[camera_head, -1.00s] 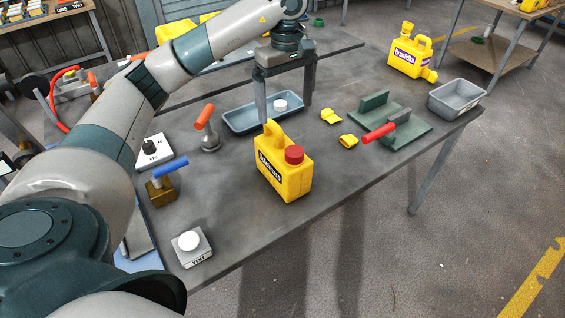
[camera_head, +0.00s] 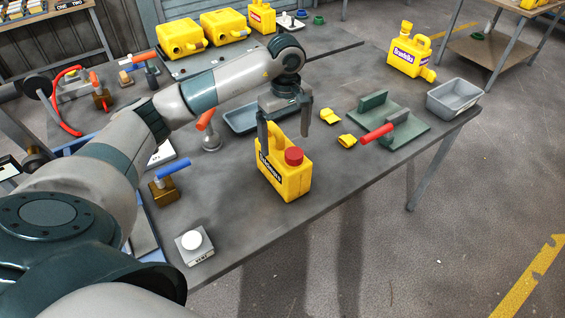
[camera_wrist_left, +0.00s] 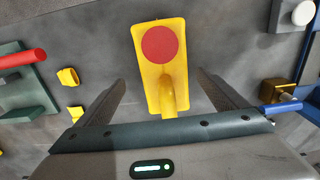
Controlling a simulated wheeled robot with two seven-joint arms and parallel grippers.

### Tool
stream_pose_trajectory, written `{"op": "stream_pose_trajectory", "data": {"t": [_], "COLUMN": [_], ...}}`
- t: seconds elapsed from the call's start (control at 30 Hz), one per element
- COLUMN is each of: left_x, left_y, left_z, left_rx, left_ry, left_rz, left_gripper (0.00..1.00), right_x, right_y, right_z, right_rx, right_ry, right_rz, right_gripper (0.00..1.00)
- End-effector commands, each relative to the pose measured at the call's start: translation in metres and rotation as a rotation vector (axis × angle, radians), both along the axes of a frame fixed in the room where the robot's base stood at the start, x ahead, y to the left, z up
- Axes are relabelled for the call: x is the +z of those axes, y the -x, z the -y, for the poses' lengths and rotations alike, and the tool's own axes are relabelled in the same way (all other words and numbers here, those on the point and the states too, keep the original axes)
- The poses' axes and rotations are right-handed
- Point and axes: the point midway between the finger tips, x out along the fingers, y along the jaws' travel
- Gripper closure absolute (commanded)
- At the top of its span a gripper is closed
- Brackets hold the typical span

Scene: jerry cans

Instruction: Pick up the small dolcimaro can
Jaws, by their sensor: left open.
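A small yellow can (camera_head: 287,182) with a red cap stands upright near the middle of the table. Its dark label is partly covered and hard to read. In the left wrist view the can (camera_wrist_left: 150,75) shows from above, with its handle (camera_wrist_left: 170,95) towards my palm. My left gripper (camera_head: 284,140) is open and empty, pointing down just above and behind the can. In the wrist view its fingers (camera_wrist_left: 160,82) lie on either side of the handle, apart from it. My right gripper is not in view.
A grey metal tray (camera_head: 455,98) and a green fixture with a red handle (camera_head: 377,134) lie to the right, near small yellow pieces (camera_head: 330,116). A blue-handled valve (camera_head: 170,170) and a white button block (camera_head: 193,242) are left.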

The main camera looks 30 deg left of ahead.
Motion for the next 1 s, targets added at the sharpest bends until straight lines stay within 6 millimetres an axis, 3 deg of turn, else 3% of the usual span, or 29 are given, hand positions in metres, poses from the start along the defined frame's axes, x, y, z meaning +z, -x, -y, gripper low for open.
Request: {"op": "stream_pose_trajectory", "data": {"t": [0.3,0.8,1.0], "left_x": [-0.003,-0.049,-0.052], "left_y": [0.001,0.007,0.006], "left_z": [-0.001,-0.004,-0.005], "left_rx": [0.0,0.001,0.0], "left_ry": [0.0,0.001,0.0], "left_rz": [-0.002,-0.003,0.0], "left_gripper": [0.08,0.08,0.08], "right_x": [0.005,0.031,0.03], "right_y": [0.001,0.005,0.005], "right_z": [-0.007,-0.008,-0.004], "right_rx": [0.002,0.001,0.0], "right_ry": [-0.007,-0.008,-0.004], "right_rz": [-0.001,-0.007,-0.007], "right_gripper": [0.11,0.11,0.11]}}
